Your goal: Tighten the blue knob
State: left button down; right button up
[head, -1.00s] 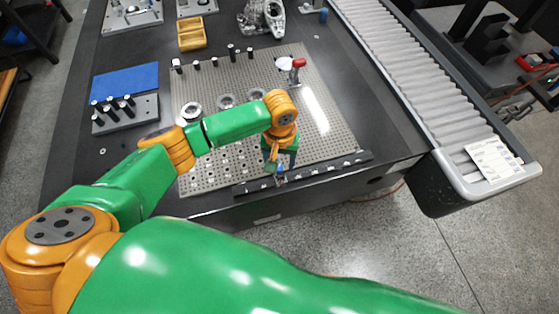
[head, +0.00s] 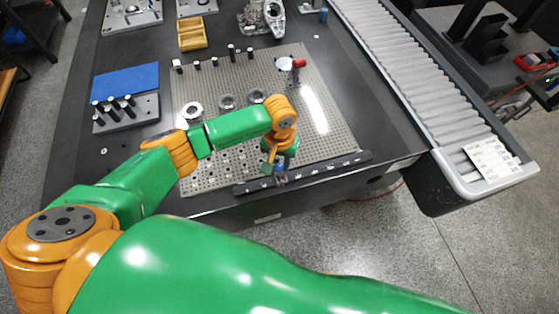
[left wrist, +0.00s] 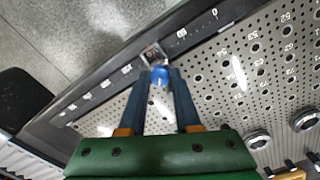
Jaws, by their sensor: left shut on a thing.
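The blue knob (left wrist: 160,75) sits on a small metal block (left wrist: 153,54) at the numbered black rail along the plate's front edge. In the left wrist view the two dark fingers of my left gripper (left wrist: 161,79) stand on either side of the knob and are shut on it. In the head view the left gripper (head: 280,169) points down at the rail, and the knob is a small blue spot between the fingers. My right gripper is not in view.
A blue pad (head: 125,82) and a pin block (head: 140,115) lie to the left. A roller conveyor (head: 400,70) runs along the right.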

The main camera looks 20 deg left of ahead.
aim_at(279, 167)
pick_arm(q)
jog(key=m+p, duration=0.2)
jog(key=m, duration=0.1)
jog(key=shift+r, duration=0.15)
jog(key=shift+m+p, duration=0.7)
jog(key=shift+m, duration=1)
jog(key=c, duration=0.6)
grip_release()
notch_tip(279, 167, up, 7)
jog(key=p, duration=0.8)
jog(key=shift+r, duration=0.2)
jog(key=shift+f, duration=0.3)
